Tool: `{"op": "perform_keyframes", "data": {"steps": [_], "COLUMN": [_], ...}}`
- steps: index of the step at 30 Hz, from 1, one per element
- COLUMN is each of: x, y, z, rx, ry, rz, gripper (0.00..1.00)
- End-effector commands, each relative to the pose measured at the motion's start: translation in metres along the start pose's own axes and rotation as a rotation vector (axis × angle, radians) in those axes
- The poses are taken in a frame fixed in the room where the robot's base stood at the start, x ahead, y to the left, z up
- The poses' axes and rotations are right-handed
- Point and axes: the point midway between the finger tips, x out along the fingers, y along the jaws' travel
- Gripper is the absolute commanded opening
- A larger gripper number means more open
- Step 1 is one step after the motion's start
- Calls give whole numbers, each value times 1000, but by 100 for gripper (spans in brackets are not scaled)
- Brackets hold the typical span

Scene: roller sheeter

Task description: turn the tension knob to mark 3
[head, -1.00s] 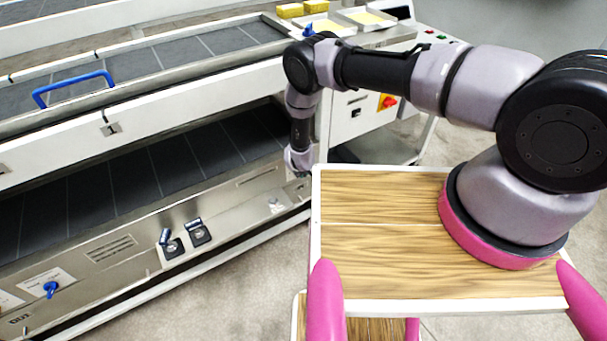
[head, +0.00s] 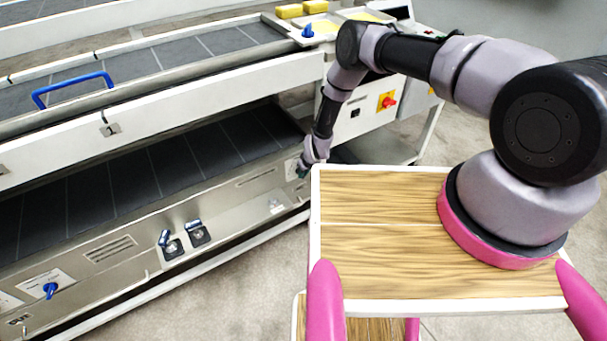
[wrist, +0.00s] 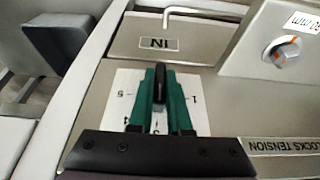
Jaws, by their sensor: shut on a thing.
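In the wrist view, my gripper (wrist: 161,92) has green fingers on both sides of a black knob (wrist: 160,76) and is shut on it. The knob stands on a white dial plate (wrist: 118,80) with printed marks. Mark 5 and what looks like 4 are left of the fingers, and 1 is to the right. A partly covered mark, seemingly 3, shows between the fingers near the gripper body; mark 2 is hidden. Which mark the knob points to is unclear. In the head view, my gripper (head: 303,170) is at the right end of the machine's lower front panel, the knob hidden.
The wrist view shows a "LOCKS TENSION" label (wrist: 285,146), a silver dial with orange marks (wrist: 283,49), an "IN" plate (wrist: 155,43) and a bent metal rod (wrist: 205,12). The head view shows a red switch (head: 388,101), a blue handle (head: 75,84) and open floor below.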

Motion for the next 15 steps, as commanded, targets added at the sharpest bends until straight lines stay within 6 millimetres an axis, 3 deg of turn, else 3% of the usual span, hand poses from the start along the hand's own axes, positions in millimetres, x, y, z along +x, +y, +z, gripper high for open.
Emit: {"op": "perform_keyframes", "data": {"steps": [6,7,9,15], "x": [0,0,0,0], "y": [0,0,0,0], "z": [-1,-1,-1,0], "rx": [-1,-1,-1,-1], "ry": [2,2,1,1], "rz": [1,1,1,1], "gripper": [0,28,46,46]}}
